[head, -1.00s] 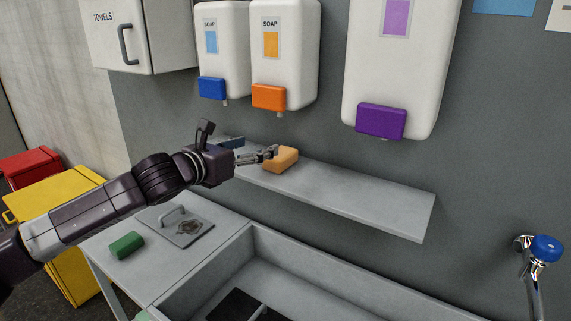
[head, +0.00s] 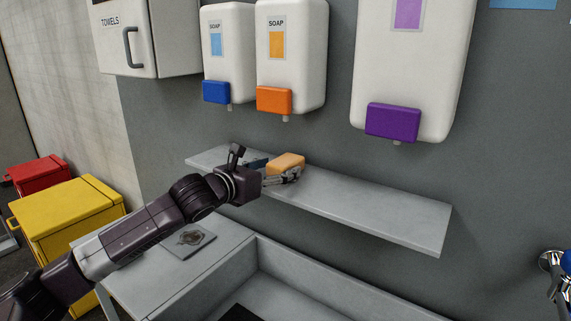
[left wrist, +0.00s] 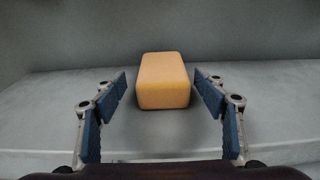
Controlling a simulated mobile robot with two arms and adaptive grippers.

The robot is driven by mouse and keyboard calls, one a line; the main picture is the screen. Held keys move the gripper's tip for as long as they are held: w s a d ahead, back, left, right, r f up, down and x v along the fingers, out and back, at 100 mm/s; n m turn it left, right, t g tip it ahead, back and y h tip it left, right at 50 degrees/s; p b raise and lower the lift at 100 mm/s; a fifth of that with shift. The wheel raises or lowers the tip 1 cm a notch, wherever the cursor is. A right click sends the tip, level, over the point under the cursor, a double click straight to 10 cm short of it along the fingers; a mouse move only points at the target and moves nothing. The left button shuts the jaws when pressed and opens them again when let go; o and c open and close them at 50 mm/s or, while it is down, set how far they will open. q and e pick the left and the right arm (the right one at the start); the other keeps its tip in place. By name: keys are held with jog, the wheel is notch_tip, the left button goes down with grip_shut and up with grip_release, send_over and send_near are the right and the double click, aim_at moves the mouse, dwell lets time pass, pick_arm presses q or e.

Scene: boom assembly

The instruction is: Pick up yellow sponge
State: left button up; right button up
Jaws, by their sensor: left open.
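The yellow sponge (head: 287,162), an orange-yellow block, lies on the grey wall shelf (head: 375,213). In the left wrist view the sponge (left wrist: 163,80) sits centred between the fingers, with a gap on each side. My left gripper (head: 279,170) is open at the shelf, its fingers reaching to either side of the sponge's near end. The left gripper (left wrist: 160,85) also shows its blue finger pads in the left wrist view, not touching the sponge. My right gripper is not in view.
Soap dispensers with blue (head: 216,92), orange (head: 274,100) and purple (head: 392,122) levers hang above the shelf. A grey counter (head: 130,285) and a sink basin (head: 310,283) lie below. A yellow bin (head: 65,217) and a red bin (head: 38,177) stand at left. The shelf's right part is clear.

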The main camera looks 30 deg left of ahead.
aim_at(286, 165)
pick_arm(q)
jog(key=p+x, duration=0.1)
jog(key=x, duration=0.2)
jog(key=shift+w+d+r, duration=0.1)
jog(key=shift+d+r, duration=0.05)
jog(key=shift+d, duration=0.05)
jog(key=shift+w, duration=0.25)
jog(key=shift+s, duration=0.1)
jog(key=c, duration=1.1)
